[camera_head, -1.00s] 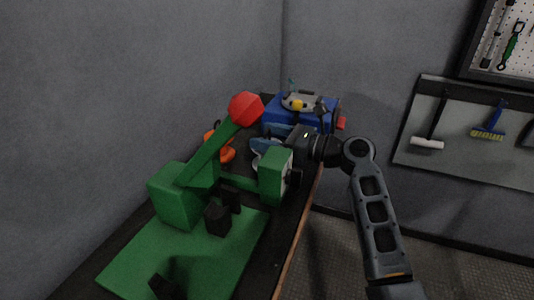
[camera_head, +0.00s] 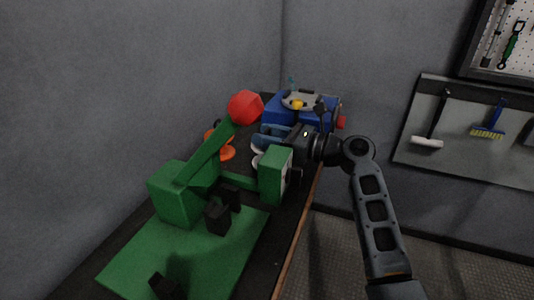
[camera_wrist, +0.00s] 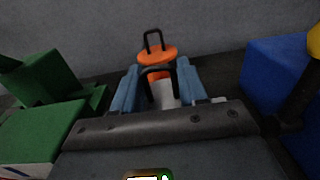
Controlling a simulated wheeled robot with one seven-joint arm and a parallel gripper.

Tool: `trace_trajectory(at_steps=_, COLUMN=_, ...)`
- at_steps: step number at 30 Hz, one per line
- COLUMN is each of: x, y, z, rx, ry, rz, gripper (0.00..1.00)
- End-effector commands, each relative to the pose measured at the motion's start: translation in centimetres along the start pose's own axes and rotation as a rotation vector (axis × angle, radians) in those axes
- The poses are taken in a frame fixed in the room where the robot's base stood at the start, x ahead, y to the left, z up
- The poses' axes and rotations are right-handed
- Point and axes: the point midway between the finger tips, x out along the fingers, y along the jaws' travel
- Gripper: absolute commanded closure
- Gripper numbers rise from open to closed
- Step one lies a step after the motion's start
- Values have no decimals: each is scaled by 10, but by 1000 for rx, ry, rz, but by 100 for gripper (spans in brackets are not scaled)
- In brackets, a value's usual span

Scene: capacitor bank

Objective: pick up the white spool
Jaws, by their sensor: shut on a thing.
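The white spool (camera_wrist: 166,94) shows in the wrist view between the two blue fingers of my gripper (camera_wrist: 160,88), with a black arched handle over it. My gripper is shut on it. In the head view my gripper (camera_head: 273,136) reaches in from the right over the bench, behind the green machine. Only a pale edge of the white spool (camera_head: 257,150) shows there, below the fingers. The rest is hidden by the fingers and the green machine. I cannot tell whether the spool touches the bench.
An orange spool (camera_wrist: 156,53) with a black handle stands just beyond the fingers, near the wall. The green machine (camera_head: 180,192) stands close on the near side. A blue box (camera_head: 290,112) stands at the far end of the bench (camera_head: 284,232). Floor to the right is clear.

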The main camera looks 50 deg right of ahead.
Motion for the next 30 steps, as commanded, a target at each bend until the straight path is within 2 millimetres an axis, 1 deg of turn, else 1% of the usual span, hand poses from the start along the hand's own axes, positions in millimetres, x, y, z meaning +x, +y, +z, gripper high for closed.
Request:
trace_trajectory(at_steps=7, x=0, y=0, z=1, rx=-1, ry=0, rz=0, gripper=100)
trace_trajectory(at_steps=11, x=0, y=0, z=7, rx=-1, ry=-2, rz=0, gripper=100)
trace_trajectory(at_steps=14, x=0, y=0, z=17, rx=-3, ry=-2, rz=0, gripper=100)
trace_trajectory(at_steps=17, x=0, y=0, z=32, rx=-4, ry=-3, rz=0, gripper=100)
trace_trajectory(at_steps=19, x=0, y=0, z=45, rx=-5, ry=-3, rz=1, gripper=100)
trace_trajectory(at_steps=23, x=-24, y=-16, z=57, rx=-3, ry=-2, rz=-5, gripper=100)
trace_trajectory(at_steps=30, x=-66, y=-43, z=88, rx=-4, ry=-2, rz=-4, gripper=100)
